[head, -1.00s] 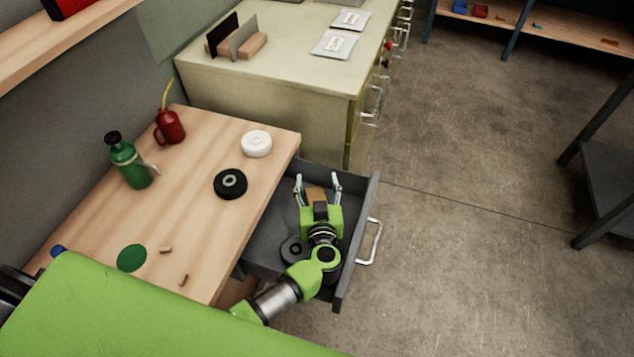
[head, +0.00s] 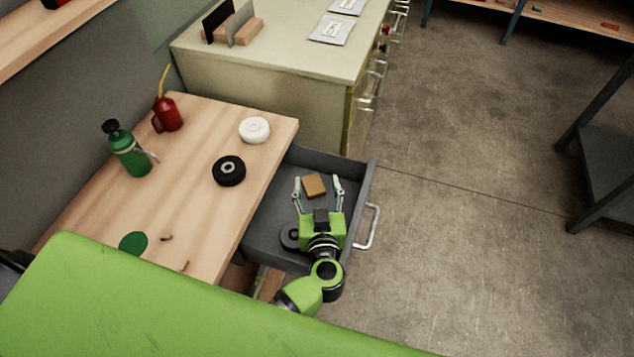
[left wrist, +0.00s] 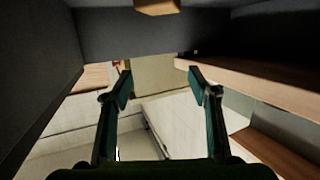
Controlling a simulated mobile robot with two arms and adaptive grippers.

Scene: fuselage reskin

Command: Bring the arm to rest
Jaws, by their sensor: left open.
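My left gripper (head: 318,181) is over the open grey drawer (head: 356,180), its two fingers spread and pointing toward the drawer's far end. A small brown block (head: 314,185) lies in the drawer, in front of the gripper's palm, with clear gaps to both fingers in the head view. In the left wrist view, the fingers (left wrist: 160,78) stand apart with nothing held between them. The brown block (left wrist: 157,6) shows at the top edge of that view, beyond the fingertips. My right gripper is not in view.
A dark disc (head: 291,236) lies in the drawer, partly hidden by my gripper. The wooden bench (head: 190,205) beside it holds a black roll (head: 229,171), white roll (head: 254,130), green bottle (head: 130,150) and red oil can (head: 168,114). Open floor (head: 450,230) lies right.

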